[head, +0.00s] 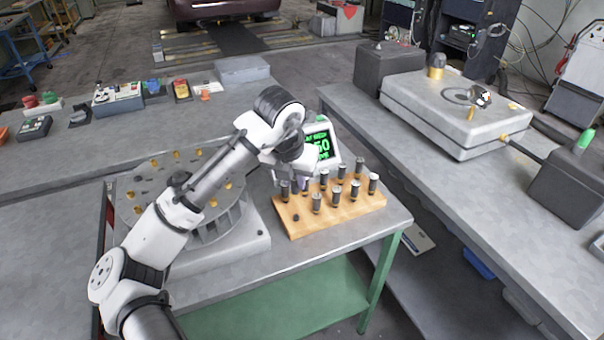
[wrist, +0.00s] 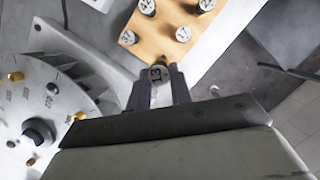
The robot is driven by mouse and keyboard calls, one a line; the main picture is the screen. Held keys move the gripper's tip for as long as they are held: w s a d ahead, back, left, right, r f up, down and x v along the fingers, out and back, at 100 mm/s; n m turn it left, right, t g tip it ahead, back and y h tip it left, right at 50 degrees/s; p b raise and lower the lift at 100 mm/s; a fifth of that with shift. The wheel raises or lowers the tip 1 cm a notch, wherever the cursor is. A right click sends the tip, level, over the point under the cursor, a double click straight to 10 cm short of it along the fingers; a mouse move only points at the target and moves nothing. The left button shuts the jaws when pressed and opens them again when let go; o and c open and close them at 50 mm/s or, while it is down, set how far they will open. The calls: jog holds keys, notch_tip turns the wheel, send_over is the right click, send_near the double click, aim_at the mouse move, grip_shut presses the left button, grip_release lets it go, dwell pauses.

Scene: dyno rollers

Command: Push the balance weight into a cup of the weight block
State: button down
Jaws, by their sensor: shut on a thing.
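The weight block (head: 335,212) is a light wooden block on the corner of the grey table, with several upright dark weights with pale tops in it. A dark empty cup (head: 296,217) shows near its front left corner.
A round grey dial machine (head: 245,238) with brass pegs stands left of the block, behind my arm. A display with green digits (head: 322,145) stands behind the block. A second bench with a grey box (head: 445,112) lies to the right, across a gap.

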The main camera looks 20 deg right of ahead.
aim_at(294, 195)
jog(key=shift+f+b, duration=2.55)
jog(key=shift+f, duration=0.6)
jog(key=shift+d+r, duration=0.1)
jog(key=shift+f, duration=1)
jog(key=c, duration=1.2)
grip_release()
jog(key=shift+r, duration=0.1)
jog(key=b+v, duration=0.1)
jog(key=v, duration=1.2)
jog(key=shift+s+r, duration=0.15)
jog(key=shift+r, duration=0.2)
